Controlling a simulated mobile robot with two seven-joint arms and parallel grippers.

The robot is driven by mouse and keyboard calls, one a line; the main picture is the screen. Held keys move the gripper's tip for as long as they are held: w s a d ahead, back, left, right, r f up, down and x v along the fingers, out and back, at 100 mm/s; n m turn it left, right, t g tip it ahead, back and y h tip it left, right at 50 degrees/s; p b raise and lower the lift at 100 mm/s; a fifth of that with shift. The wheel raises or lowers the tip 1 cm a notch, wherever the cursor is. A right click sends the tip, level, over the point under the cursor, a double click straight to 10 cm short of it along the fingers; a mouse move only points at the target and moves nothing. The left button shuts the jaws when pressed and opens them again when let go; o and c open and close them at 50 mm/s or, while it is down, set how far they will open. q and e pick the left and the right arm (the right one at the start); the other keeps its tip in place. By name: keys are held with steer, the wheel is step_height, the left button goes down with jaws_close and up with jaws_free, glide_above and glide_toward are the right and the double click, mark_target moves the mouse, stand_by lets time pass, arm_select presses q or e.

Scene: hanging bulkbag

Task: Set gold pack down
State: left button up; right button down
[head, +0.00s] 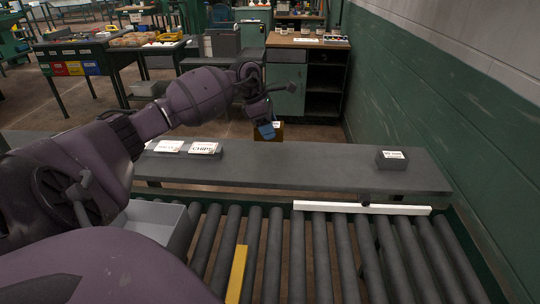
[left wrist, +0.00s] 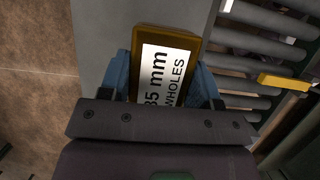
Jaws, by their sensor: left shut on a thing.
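The gold pack (left wrist: 192,44) has a white label reading "35 mm WHOLES". My left gripper (left wrist: 168,85) is shut on it, with a blue finger on either side. In the head view the pack (head: 268,131) shows at the far edge of the grey shelf (head: 300,166), and my left gripper (head: 264,130) partly covers it. I cannot tell whether the pack touches the shelf. My right gripper is in neither view.
Two labelled packs, one marked CHIPS (head: 205,148), lie on the shelf's left part. A dark box (head: 391,160) stands at its right. The middle is clear. A roller conveyor (head: 320,250) with a yellow bar (head: 237,274) and grey bin (head: 160,222) lies nearer.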

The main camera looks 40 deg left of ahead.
arm_select(q)
step_height(320, 180, down, 10)
steer(key=shift+f, duration=0.1)
stand_by(0.4)
steer(key=shift+f+b, duration=0.1)
steer(key=shift+b, duration=0.25)
steer(key=o, duration=1)
steer(key=p+v, duration=0.1)
steer(key=v, duration=1.1)
steer(key=shift+d, duration=0.1)
